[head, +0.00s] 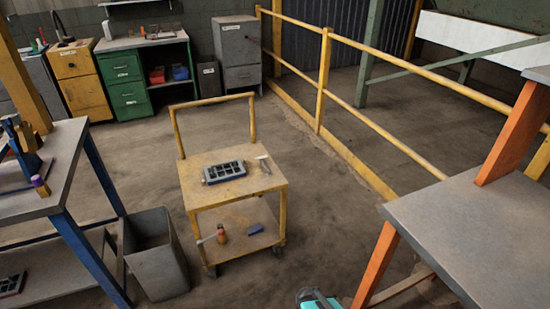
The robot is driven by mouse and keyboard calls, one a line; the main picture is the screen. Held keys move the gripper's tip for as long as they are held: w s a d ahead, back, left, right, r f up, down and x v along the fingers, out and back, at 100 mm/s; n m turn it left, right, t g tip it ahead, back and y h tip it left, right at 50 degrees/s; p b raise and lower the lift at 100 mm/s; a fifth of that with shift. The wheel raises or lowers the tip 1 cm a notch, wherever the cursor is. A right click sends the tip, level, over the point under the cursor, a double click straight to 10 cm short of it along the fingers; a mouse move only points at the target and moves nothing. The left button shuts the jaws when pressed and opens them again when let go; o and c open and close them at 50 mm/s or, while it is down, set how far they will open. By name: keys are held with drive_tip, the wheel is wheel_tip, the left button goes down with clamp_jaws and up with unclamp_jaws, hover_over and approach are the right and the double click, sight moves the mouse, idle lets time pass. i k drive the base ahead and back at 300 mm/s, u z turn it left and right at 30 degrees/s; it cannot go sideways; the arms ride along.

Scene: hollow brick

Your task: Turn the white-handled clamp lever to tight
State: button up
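I cannot make out a white-handled clamp lever for certain. A small pale item (263,163) lies on the yellow cart's top (255,182), near its right edge. It is too small to tell whether it is a lever. Left of it on the cart top sits a dark grey block-shaped piece with several openings (225,172). A blue device (23,143) stands on the left bench, cut by the picture's left edge; I see no clear white handle on it. My gripper is not recognisable in this view. A teal and dark shape shows at the bottom edge, partly cut off.
The cart's lower shelf holds an orange-brown bottle (221,234) and a blue item (255,229). A grey bin (155,260) stands left of the cart. A grey table (480,230) is at right, and a yellow railing (322,80) runs behind.

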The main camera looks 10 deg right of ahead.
sight(262, 163)
drive_tip(key=u, duration=0.3)
drive_tip(key=i, duration=0.95)
drive_tip(key=u, duration=0.65)
